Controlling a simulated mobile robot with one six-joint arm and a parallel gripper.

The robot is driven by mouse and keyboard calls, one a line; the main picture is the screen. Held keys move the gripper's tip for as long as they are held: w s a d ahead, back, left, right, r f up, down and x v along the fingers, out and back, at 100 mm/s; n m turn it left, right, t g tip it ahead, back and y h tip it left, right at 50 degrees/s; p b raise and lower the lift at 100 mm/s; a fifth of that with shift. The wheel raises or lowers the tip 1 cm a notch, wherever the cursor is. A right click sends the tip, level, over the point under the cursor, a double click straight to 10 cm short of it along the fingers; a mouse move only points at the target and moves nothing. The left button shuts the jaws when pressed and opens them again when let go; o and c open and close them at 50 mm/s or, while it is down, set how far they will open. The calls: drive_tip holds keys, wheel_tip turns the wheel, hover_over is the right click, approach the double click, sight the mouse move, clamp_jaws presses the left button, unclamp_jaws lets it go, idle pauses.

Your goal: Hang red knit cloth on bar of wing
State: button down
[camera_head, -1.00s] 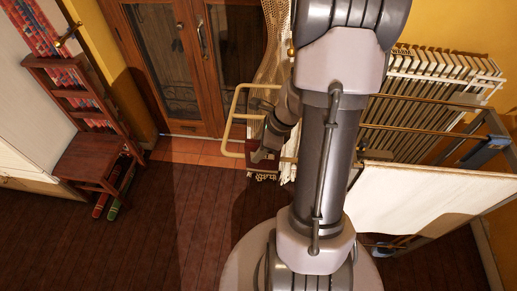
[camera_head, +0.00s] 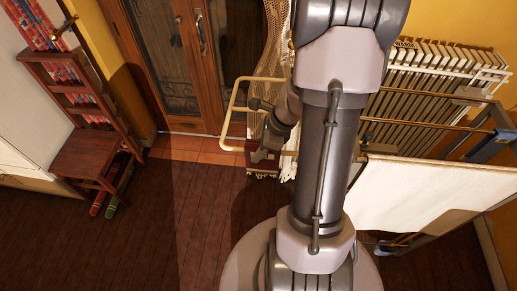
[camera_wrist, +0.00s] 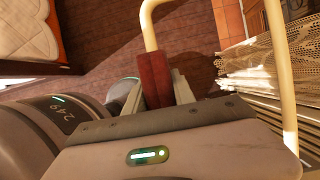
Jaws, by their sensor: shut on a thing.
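The red knit cloth (camera_head: 261,170) shows as a small dark red piece with a pale fringe below my gripper (camera_head: 264,150) in the head view. In the wrist view the cloth (camera_wrist: 153,78) is a narrow red strip between the fingers of my gripper (camera_wrist: 158,92), which is shut on it. The wing (camera_head: 228,116) is a cream tube loop at the left of the drying rack. In the wrist view a tube of the wing (camera_wrist: 149,25) meets the top of the cloth. I cannot tell whether the cloth lies over the bar or only against it.
The drying rack carries a white cloth (camera_head: 425,195) at the right, in front of a radiator (camera_head: 425,85). A net curtain (camera_head: 277,60) hangs close behind the wing. A wooden chair (camera_head: 90,155) stands far left. The floor between is clear.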

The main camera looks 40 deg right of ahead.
wheel_tip(320, 180, down, 2)
drive_tip(key=shift+b, duration=0.7)
drive_tip(key=c, duration=1)
unclamp_jaws()
drive_tip(key=shift+r, duration=0.1)
drive_tip(key=shift+o, duration=0.2)
drive_tip(key=p+v, duration=0.6)
drive_tip(key=v, duration=1.1)
drive_tip(key=w+a+f+n+h+b, duration=0.1)
drive_tip(key=w+a+n+b, duration=0.2)
drive_tip(key=a+n+b, duration=1.15)
drive_tip(key=s+a+n+t+b, duration=0.1)
drive_tip(key=s+a+n, duration=0.2)
drive_tip(key=a, duration=0.3)
drive_tip(key=s+a+f+n+t+b, duration=0.1)
drive_tip(key=s+a+n, duration=0.2)
drive_tip(key=a+n, duration=0.3)
drive_tip(key=shift+s+a+f, duration=0.2)
drive_tip(key=shift+a+f, duration=0.05)
drive_tip(key=shift+a, duration=0.25)
